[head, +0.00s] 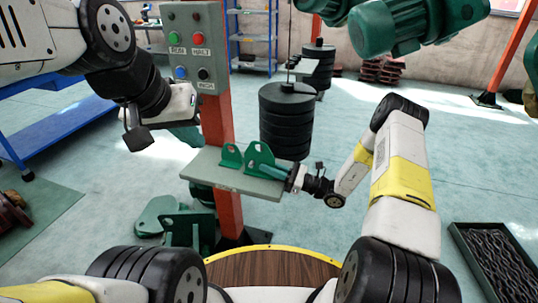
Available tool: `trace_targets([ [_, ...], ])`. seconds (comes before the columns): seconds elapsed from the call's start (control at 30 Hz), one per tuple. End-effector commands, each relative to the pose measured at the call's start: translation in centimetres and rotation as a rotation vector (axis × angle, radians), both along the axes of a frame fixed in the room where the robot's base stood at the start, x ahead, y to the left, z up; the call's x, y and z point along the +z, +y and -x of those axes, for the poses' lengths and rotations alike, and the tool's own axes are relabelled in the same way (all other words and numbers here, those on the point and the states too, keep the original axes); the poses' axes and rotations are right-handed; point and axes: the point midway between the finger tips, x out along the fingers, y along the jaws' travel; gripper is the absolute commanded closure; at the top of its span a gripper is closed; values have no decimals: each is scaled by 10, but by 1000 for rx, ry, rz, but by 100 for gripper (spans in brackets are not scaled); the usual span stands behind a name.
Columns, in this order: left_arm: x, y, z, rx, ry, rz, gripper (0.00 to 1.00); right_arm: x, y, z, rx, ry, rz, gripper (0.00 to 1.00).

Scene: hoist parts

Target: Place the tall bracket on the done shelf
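A grey-green shelf (215,177) is fixed to the orange post, with a small unreadable label on its front edge. Two green brackets stand upright on it: a smaller one (231,156) at the left and a taller one (259,157) at the right, which I take for the tall bracket. My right gripper (290,178) is at the shelf's right end, against the base of the taller bracket. Its fingers are small and partly hidden, so its grip is unclear. My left gripper (140,128) is in the air left of the post, away from the brackets, with nothing visible in it.
A control box (195,45) with buttons is on the orange post (217,118) above the shelf. Black stacked weights (286,125) hang behind the shelf. Larger green parts (185,225) lie below it. A chain tray (492,262) is at lower right, a blue bench (60,125) at left.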

Motion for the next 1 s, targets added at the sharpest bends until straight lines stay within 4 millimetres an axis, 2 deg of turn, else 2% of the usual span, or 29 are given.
trace_targets([
  [0.43, 0, 0, 0, 0, 0, 0, 100, 5, 0, 0, 0, 0, 0, 73],
  [0.57, 0, 0, 0, 0, 0, 0, 100, -1, -18, 5, -5, 2, 0, 73],
  [0.8, 0, 0, 0, 0, 0, 0, 100, -14, -66, 20, -5, 1, 0, 73],
  [1.0, 0, 0, 0, 0, 0, 0, 100, -22, -97, 31, -2, 0, 0, 73],
])
